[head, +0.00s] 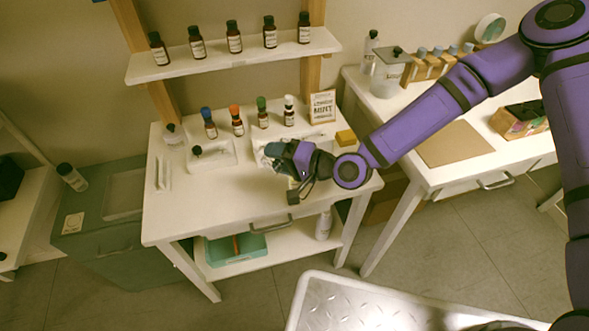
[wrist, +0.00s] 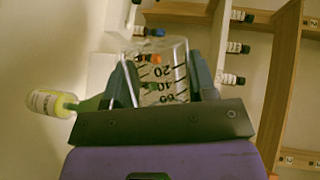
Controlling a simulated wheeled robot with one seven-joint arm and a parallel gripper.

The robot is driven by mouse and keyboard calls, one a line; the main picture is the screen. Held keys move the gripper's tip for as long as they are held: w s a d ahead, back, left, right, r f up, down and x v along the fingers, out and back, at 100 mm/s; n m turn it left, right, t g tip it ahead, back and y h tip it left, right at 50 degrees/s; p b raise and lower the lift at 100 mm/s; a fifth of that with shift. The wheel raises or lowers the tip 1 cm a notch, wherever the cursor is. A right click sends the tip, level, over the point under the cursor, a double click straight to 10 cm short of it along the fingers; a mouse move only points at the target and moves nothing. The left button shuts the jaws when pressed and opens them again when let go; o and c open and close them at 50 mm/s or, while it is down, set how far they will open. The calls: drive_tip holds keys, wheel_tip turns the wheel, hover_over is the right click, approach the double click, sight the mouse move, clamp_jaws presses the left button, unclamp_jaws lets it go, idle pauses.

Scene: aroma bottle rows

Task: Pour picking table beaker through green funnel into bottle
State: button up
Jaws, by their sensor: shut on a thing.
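My gripper (head: 280,152) is above the right part of the white table (head: 215,205). In the wrist view, my gripper (wrist: 160,88) is shut on a clear beaker (wrist: 172,62) with black graduation marks. The picture is turned sideways there, and any contents are hard to tell. A bottle with a pale yellow label (wrist: 48,103) shows at left in that view. A green funnel (wrist: 90,103) seems to sit at its mouth, partly hidden by my left finger. The beaker is beside the funnel, apart as far as I can tell. In the head view my gripper hides most of this.
Bottles with blue (head: 208,122), orange (head: 236,120), green (head: 262,112) and white caps (head: 289,110) stand along the table's back. A sign (head: 322,107) and a yellow block (head: 346,137) are at right. A shelf (head: 235,55) of dark bottles hangs above. The table's front left is mostly clear.

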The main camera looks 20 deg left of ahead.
drive_tip(key=n, duration=0.1)
drive_tip(key=s+n+t+h, duration=0.1)
drive_tip(key=n, duration=0.1)
drive_tip(key=shift+a, duration=0.3)
drive_tip(key=shift+n+t+h, duration=0.3)
drive_tip(key=shift+n+h, duration=0.1)
drive_tip(key=shift+n, duration=0.1)
drive_tip(key=shift+s+a+f+n+h, duration=0.15)
drive_tip(key=shift+s+f+n, duration=0.15)
drive_tip(key=shift+f, duration=0.15)
drive_tip(key=shift+s+a+f+n+h, duration=0.1)
drive_tip(key=shift+s+f+n+h, duration=0.05)
drive_tip(key=shift+f+n, duration=0.2)
drive_tip(key=shift+s+a+f+n+t+h, duration=0.1)
drive_tip(key=shift+s+f+n+t+h, duration=0.1)
drive_tip(key=shift+f+n+t, duration=0.35)
drive_tip(key=shift+s+a+f+n+t+h, duration=0.1)
drive_tip(key=shift+s+f+n+t+h, duration=0.15)
drive_tip(key=shift+f, duration=0.55)
drive_tip(key=shift+s+a+f+n+t+h, duration=0.15)
drive_tip(key=shift+f+n+t, duration=0.15)
drive_tip(key=shift+f+n, duration=0.25)
drive_tip(key=shift+s+f, duration=0.1)
drive_tip(key=shift+f, duration=0.05)
drive_tip(key=shift+s+a+f+n+t+h, duration=0.25)
drive_tip(key=shift+s+f+n+t, duration=0.15)
drive_tip(key=shift+s+n+t, duration=0.2)
drive_tip(key=shift+s+a+f+n+t+h, duration=0.15)
drive_tip(key=shift+s+a+f+n+t, duration=0.1)
drive_tip(key=shift+s+f+n+t, duration=0.35)
